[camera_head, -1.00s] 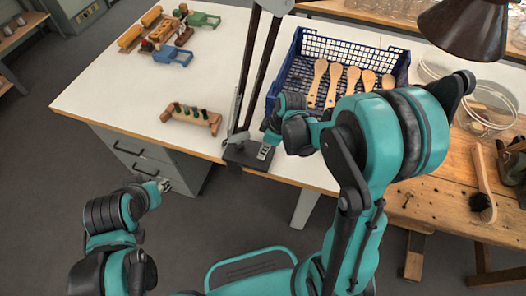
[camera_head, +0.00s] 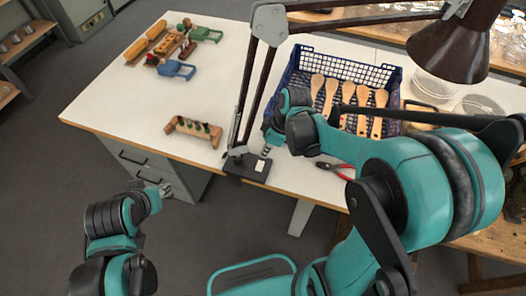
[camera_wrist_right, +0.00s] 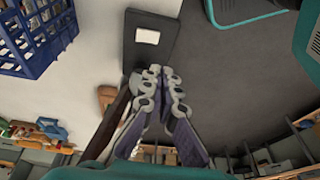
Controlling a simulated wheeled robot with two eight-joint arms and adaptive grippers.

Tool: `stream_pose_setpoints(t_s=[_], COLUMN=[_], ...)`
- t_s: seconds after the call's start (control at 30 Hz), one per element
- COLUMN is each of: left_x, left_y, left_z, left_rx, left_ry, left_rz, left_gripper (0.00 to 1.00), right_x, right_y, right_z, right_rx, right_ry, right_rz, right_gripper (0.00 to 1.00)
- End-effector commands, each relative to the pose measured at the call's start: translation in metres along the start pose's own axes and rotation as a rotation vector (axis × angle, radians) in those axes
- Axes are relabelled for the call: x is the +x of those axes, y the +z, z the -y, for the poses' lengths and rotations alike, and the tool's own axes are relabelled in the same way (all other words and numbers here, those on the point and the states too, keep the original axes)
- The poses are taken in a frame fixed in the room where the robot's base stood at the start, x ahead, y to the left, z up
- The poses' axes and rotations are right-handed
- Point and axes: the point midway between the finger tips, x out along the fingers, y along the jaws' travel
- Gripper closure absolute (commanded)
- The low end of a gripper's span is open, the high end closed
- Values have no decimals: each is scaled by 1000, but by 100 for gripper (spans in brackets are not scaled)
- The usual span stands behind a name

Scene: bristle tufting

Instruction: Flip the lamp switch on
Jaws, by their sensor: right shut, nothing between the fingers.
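The desk lamp has a dark base (camera_head: 238,172) at the front edge of the white table, with a pale switch plate (camera_head: 260,166) on it. In the right wrist view, the base (camera_wrist_right: 138,58) and pale plate (camera_wrist_right: 147,36) lie just beyond my fingertips. The brown lampshade (camera_head: 452,48) hangs at upper right; no glow shows on it. My right gripper (camera_head: 266,149) is shut and empty beside the plate; its closed fingers also show in the right wrist view (camera_wrist_right: 163,75). I cannot tell whether they touch the plate. My left gripper (camera_head: 166,189) hangs before the table; its jaw state is unclear.
A blue crate (camera_head: 350,50) with wooden brushes stands behind my right gripper. Red-handled pliers (camera_head: 338,170) lie to the right of the base. The table's middle left is clear.

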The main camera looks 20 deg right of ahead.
Motion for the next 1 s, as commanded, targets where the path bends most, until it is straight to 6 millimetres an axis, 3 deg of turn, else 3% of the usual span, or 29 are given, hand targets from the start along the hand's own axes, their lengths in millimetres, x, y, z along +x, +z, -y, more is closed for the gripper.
stream_pose_setpoints(t_s=[0.2, 0.8, 1.0], left_x=[-6, -6, -4], left_y=[-4, -4, -3], left_z=[0, 0, 0], left_rx=[0, 0, 0], left_ry=[0, 0, 0], left_rz=[0, 0, 0], left_gripper=[65, 65, 65], right_x=[-19, -20, -38], right_y=[0, 0, 6], right_z=[4, 5, 15], right_rx=[0, 2, 126], right_ry=[0, 1, 74], right_rz=[0, 0, -7], right_gripper=[100, 100, 100])
